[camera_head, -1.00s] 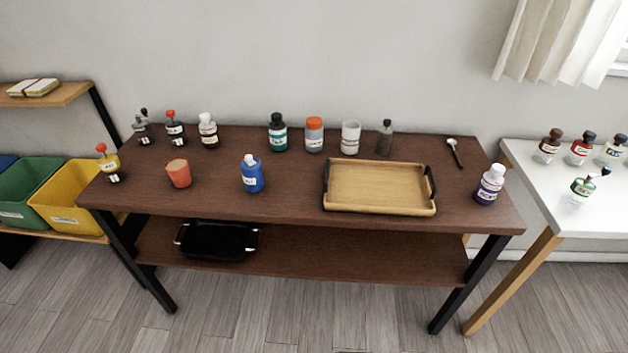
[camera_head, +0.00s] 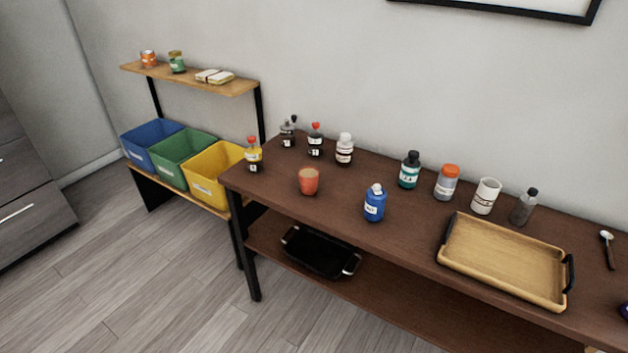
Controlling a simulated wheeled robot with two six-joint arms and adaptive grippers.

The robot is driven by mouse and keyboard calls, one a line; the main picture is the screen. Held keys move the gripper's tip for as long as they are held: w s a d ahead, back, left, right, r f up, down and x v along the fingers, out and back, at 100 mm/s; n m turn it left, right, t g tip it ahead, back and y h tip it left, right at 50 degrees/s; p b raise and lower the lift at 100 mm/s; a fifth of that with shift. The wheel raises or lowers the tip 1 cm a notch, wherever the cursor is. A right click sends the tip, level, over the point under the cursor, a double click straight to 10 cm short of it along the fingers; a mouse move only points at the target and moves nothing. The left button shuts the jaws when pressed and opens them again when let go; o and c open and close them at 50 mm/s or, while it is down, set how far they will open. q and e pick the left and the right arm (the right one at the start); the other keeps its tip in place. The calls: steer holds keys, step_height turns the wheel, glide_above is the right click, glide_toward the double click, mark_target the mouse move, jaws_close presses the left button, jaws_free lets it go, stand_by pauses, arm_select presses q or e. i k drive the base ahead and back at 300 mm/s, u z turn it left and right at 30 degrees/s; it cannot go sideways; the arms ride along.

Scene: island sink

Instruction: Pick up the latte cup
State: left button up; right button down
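An orange-red cup (camera_head: 308,182) with a brownish top stands upright near the left end of the dark wooden table (camera_head: 335,212). It looks like the latte cup, though I read no label on it. A white cup (camera_head: 486,197) with dark print stands farther right at the back of the table, between other containers. Neither of my grippers is in view, and nothing touches the orange-red cup.
Several bottles line the back. A wooden tray (camera_head: 500,262) lies at right. Colored bins (camera_head: 184,157) stand left on a shelf unit. Floor (camera_head: 150,270) in front is clear.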

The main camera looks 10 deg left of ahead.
mark_target(308, 177)
steer(key=u, duration=0.35)
steer(key=k, duration=0.35)
steer(key=z, duration=1.2)
steer(key=i, duration=1.35)
steer(key=u, duration=0.8)
